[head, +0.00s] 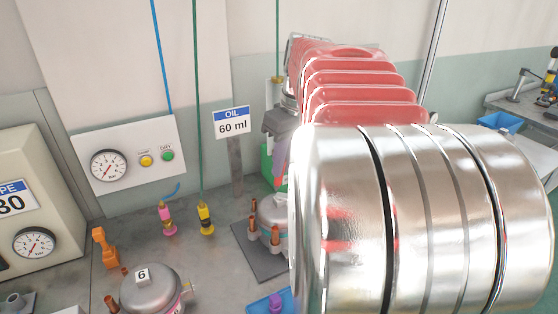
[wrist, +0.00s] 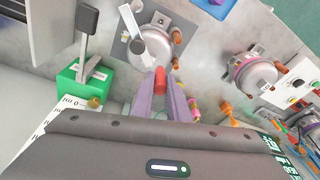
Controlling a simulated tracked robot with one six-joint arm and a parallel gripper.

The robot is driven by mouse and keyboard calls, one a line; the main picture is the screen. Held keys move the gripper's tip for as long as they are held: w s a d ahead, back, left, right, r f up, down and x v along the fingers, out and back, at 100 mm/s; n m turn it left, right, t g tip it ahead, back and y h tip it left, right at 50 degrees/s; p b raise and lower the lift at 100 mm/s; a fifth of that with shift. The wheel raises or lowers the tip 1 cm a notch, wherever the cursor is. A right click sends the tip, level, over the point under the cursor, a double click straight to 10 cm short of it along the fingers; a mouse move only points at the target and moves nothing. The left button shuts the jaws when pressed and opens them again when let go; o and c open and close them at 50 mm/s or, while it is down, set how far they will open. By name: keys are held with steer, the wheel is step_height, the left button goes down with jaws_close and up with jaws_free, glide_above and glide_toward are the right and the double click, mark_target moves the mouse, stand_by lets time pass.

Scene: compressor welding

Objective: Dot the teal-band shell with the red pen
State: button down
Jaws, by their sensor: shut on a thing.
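My gripper (wrist: 160,95) shows in the wrist view with its two purple fingers shut on a red pen (wrist: 160,78), of which only a short red part shows. Beyond the fingertips a silver shell (wrist: 164,38) with copper stubs stands on a grey plate; it also shows in the head view (head: 272,211), partly behind my arm. Another silver shell (wrist: 252,72), with a pink band, stands further right; a shell labelled 6 (head: 150,289) is at the front left in the head view.
A green lever device (wrist: 85,82) stands left of the gripper. A grey rod (wrist: 131,22) reaches over the plate shell. Pink (head: 167,218) and yellow (head: 206,218) hose fittings and an orange part (head: 105,247) stand on the bench. A blue bin (head: 258,306) is at the front.

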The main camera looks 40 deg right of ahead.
steer(key=shift+f, duration=0.15)
steer(key=shift+f, duration=2.85)
steer(key=shift+f, duration=0.5)
steer(key=shift+r, duration=3.5)
steer(key=shift+a, duration=0.1)
